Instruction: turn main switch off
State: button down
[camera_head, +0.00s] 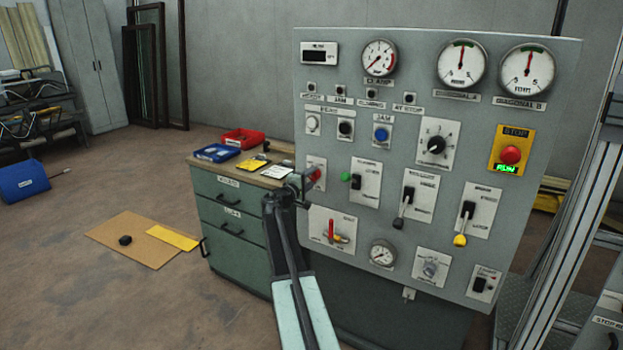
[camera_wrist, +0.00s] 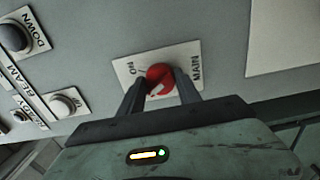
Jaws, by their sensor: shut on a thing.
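The main switch (camera_wrist: 160,79) is a red rotary knob on a white plate (camera_wrist: 190,52) marked MAIN and ON, seen in the wrist view. My gripper (camera_wrist: 161,86) has one dark finger on each side of the knob and is shut on it. In the head view, my gripper (camera_head: 300,184) reaches the left edge of the grey control panel (camera_head: 270,40). There the red main switch (camera_head: 314,176) shows just past the gripper, and its plate is partly hidden. The knob's exact pointer position is hard to tell.
The panel carries gauges, levers and a red stop button (camera_head: 510,155) with a green RUN display. A green lever knob (camera_head: 346,177) is just right of my gripper, and a red-handled valve (camera_head: 331,230) is below. A drawer cabinet (camera_head: 228,220) stands behind my arm.

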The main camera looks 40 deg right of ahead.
jog(key=shift+a, duration=0.1)
dwell(0.3)
jog(key=c, duration=0.8)
grip_release()
jog(key=shift+c, duration=0.2)
jog(key=v, duration=0.7)
jog(key=shift+a, duration=0.3)
jog(key=shift+s, duration=0.1)
